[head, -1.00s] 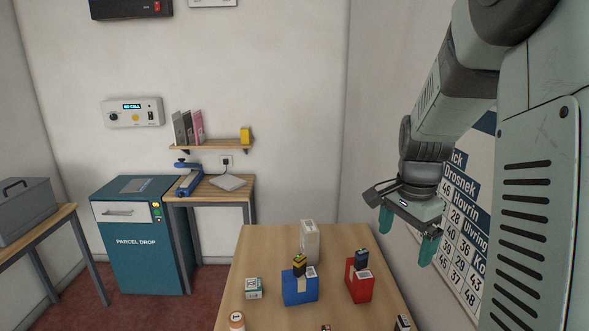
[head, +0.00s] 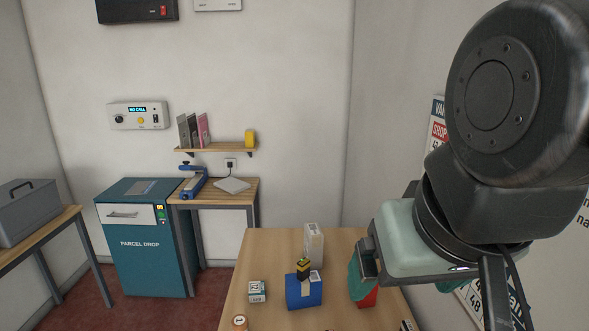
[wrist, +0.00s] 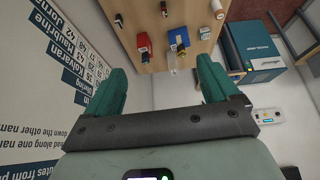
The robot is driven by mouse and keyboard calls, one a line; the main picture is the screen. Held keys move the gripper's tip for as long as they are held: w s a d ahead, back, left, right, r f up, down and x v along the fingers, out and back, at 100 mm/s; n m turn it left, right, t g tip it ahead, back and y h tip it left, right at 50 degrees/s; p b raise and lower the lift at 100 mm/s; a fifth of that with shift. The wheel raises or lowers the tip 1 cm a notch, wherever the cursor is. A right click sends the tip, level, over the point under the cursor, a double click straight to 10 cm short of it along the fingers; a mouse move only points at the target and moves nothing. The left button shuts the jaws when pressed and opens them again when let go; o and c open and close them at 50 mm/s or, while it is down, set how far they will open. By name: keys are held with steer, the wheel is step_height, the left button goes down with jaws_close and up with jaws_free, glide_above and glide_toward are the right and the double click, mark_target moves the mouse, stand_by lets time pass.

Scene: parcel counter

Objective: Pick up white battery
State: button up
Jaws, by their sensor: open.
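No battery is plainly marked as the white one. A small white and teal block (head: 257,291) stands at the table's left and also shows in the wrist view (wrist: 195,33). My gripper (wrist: 162,72) is open and empty, high at the table's right side. In the head view its teal finger (head: 357,281) covers most of the red box.
A blue box (head: 303,291) carries a yellow and black battery (head: 303,268). The red box (head: 370,299) is beside it. A tall white carton (head: 314,244) stands behind. The wooden table (head: 272,240) is clear at the back left. A poster wall is close on the right.

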steer(key=c, duration=0.6)
steer(key=shift+w, duration=0.1)
